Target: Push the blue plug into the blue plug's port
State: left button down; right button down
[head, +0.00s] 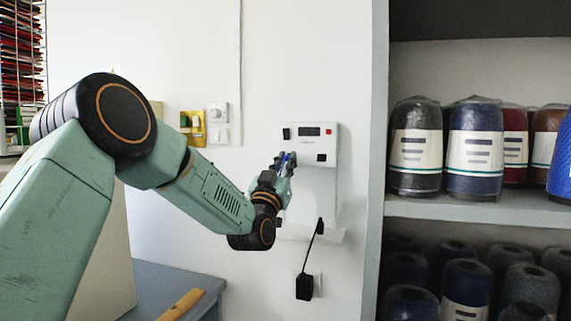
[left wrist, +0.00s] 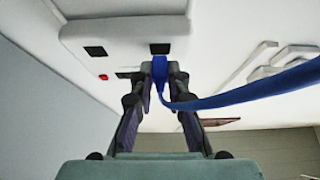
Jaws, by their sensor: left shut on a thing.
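A white wall unit (head: 328,152) has a dark display, a red button and black square ports. My left gripper (head: 284,161) is in front of its lower left part. In the left wrist view my left gripper (left wrist: 163,85) is shut on the blue plug (left wrist: 159,70), whose blue cable (left wrist: 245,96) runs off to the right. The plug's tip shows just below a black port (left wrist: 160,48) on the unit's face; I cannot tell whether they touch. Which port is the blue plug's is not clear. My right gripper is out of view.
A small white shelf (head: 328,237) is below the unit, and a black adapter (head: 304,287) with a black cable hangs under it. A grey shelf frame (head: 375,200) with wrapped yarn cones stands to the right. White switches (head: 218,112) are on the wall to the left.

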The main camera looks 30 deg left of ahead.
pick_arm(q)
jog(key=shift+w+a, duration=0.15)
jog(key=shift+w, duration=0.4)
jog(key=c, duration=1.2)
grip_release()
jog(key=v, duration=1.2)
